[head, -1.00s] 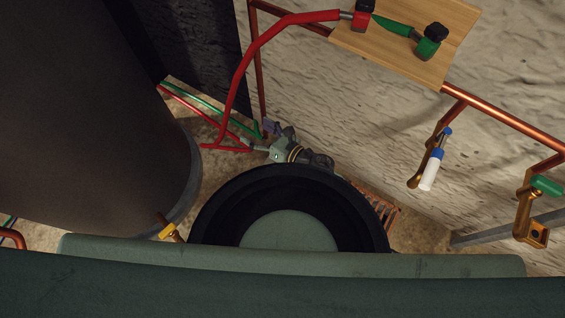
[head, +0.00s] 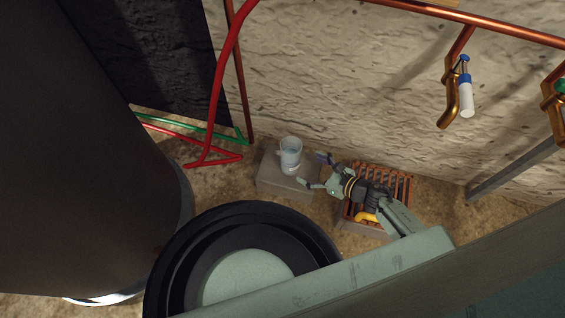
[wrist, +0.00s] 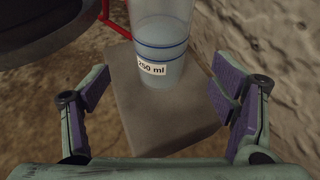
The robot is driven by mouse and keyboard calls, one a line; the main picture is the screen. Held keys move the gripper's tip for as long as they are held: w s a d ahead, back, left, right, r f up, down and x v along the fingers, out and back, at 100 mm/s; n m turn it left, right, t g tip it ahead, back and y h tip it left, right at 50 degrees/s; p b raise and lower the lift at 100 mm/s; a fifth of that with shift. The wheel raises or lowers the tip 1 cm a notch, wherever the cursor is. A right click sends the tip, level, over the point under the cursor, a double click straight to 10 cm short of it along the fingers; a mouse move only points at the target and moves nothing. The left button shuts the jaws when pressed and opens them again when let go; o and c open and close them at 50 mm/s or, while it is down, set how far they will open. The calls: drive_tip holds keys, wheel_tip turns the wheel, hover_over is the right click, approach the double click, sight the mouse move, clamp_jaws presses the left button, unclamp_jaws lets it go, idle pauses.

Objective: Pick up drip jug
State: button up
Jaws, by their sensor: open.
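The drip jug (head: 289,153) is a pale, translucent cup-like vessel with a handle on its left. It stands upright on a grey block (head: 284,184) near the wall in the head view. In the wrist view the jug (wrist: 162,40) shows blue rings and a "250 ml" label, its top cut off by the frame edge. My gripper (head: 319,173) is open and empty, just right of the jug in the head view. In the wrist view my gripper (wrist: 163,92) has its purple-padded fingers apart, with the jug ahead between them, not touching it.
An orange-brown slatted rack (head: 396,181) stands right of the block, beneath my arm. Red and green pipes (head: 195,134) run at the left. A large dark cylinder (head: 75,150) fills the left side. The rough wall (head: 340,90) rises close behind the jug.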

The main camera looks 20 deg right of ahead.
sight(284, 140)
drive_tip(key=x, duration=0.9)
drive_tip(key=shift+w+a+b, duration=0.2)
drive_tip(key=shift+w+b, duration=0.1)
drive_tip(key=shift+w, duration=0.05)
drive_tip(key=shift+r, duration=0.1)
drive_tip(key=c, duration=1.4)
wheel_tip(284, 140, up, 10)
drive_tip(key=shift+r+p, duration=0.1)
drive_tip(key=shift+p, duration=1.05)
drive_tip(key=o, duration=0.7)
drive_tip(key=c, duration=1.1)
